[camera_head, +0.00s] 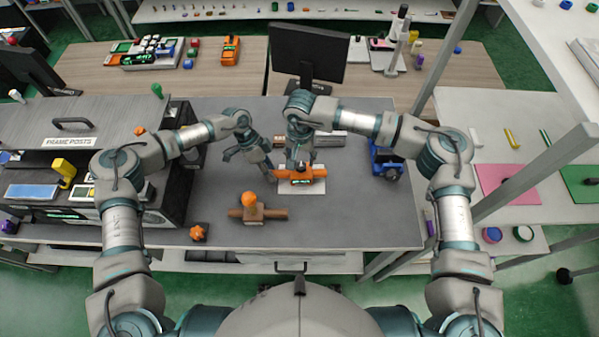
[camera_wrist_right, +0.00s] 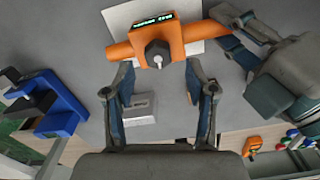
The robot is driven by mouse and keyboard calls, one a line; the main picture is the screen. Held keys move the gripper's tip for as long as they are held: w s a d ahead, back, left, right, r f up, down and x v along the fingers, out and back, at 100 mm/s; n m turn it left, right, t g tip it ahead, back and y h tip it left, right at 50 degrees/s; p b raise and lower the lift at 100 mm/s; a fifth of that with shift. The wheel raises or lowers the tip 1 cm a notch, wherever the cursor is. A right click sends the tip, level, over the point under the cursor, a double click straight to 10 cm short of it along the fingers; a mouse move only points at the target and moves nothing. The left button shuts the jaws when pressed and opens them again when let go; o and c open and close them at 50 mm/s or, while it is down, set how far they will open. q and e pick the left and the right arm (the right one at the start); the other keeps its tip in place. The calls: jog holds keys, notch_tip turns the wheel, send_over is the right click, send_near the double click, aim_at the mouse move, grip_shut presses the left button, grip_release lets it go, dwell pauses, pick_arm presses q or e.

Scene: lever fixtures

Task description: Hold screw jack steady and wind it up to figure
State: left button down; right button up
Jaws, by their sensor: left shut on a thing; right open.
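The screw jack (camera_head: 302,174) is an orange body with an orange cross bar and a green-lit readout, on a white sheet on the grey table. My right gripper (camera_head: 300,164) is open just above the jack. In its wrist view the fingers (camera_wrist_right: 158,80) stand apart either side of the hub, with nothing between them.
An orange ball-topped fixture with a brown bar (camera_head: 258,212) and an orange star knob (camera_head: 198,232) lie nearer. A blue device (camera_head: 385,160) stands right of the jack, a grey block (camera_wrist_right: 140,108) behind it and a monitor (camera_head: 308,55) further back. The table's front right is clear.

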aim_at(301, 165)
jog(key=n, duration=0.4)
jog(key=shift+f, duration=0.1)
jog(key=n, duration=0.3)
jog(key=shift+f+n, duration=0.1)
jog(key=shift+n, duration=0.2)
jog(key=shift+w+f, duration=0.1)
jog(key=shift+d+f, duration=0.1)
jog(key=shift+f, duration=2.3)
jog(key=shift+f, duration=0.1)
grip_shut()
